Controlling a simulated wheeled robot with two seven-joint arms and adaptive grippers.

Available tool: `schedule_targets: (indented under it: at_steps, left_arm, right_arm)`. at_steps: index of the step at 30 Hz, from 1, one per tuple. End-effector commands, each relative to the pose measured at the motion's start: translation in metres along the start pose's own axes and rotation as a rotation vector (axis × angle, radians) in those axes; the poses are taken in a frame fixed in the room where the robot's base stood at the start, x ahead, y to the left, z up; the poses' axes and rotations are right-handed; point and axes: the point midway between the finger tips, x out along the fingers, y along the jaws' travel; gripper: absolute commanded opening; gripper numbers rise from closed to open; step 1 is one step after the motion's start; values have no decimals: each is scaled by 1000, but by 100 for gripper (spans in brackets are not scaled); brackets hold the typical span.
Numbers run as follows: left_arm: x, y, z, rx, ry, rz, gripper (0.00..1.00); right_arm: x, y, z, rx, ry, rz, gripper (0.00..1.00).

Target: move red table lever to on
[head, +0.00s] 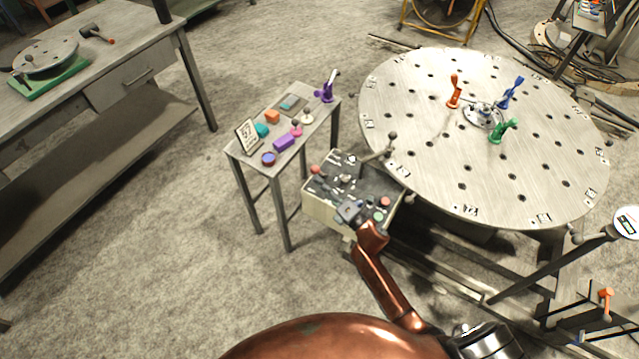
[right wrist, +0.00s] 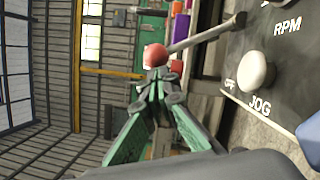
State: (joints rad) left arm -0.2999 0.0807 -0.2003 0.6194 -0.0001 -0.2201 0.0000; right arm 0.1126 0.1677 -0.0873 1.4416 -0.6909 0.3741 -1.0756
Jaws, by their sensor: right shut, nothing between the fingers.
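The red ball knob of a lever (head: 315,169) shows at the left edge of the control box (head: 322,213). In the right wrist view, the red knob (right wrist: 155,55) sits on a grey rod that runs up and right over the dark panel. My right gripper (head: 346,208) is low over the front of the control box. In the right wrist view, its green fingers (right wrist: 157,78) are shut and empty, with the tips overlapping the knob's lower edge. I cannot tell whether they touch it. My left gripper is not in view.
A white knob (right wrist: 258,72) marked JOG stands on the panel. A red button (head: 385,201) and a grey-knobbed lever (head: 391,136) are also on the box. The large round table (head: 430,130) is close on the right; a small table (head: 240,150) with several objects stands left.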

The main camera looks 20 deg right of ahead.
Motion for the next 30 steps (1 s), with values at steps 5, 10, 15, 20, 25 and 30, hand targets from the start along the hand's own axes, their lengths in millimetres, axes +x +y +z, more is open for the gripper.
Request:
schedule_targets:
  at_steps: [5,10,15,20,25,30]
  left_arm:
    - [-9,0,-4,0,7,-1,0]
    - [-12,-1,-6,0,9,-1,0]
    - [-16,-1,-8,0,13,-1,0]
    - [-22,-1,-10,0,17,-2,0]
    - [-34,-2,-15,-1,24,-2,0]
    - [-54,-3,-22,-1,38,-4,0]
  right_arm:
    - [2,5,6,33,0,-9,0]
    - [2,4,8,58,0,-17,0]
    - [3,6,11,82,0,-25,0]
    - [4,8,14,109,0,-33,0]
    - [7,12,22,163,-1,-50,0]
    - [7,16,40,261,-8,-83,0]
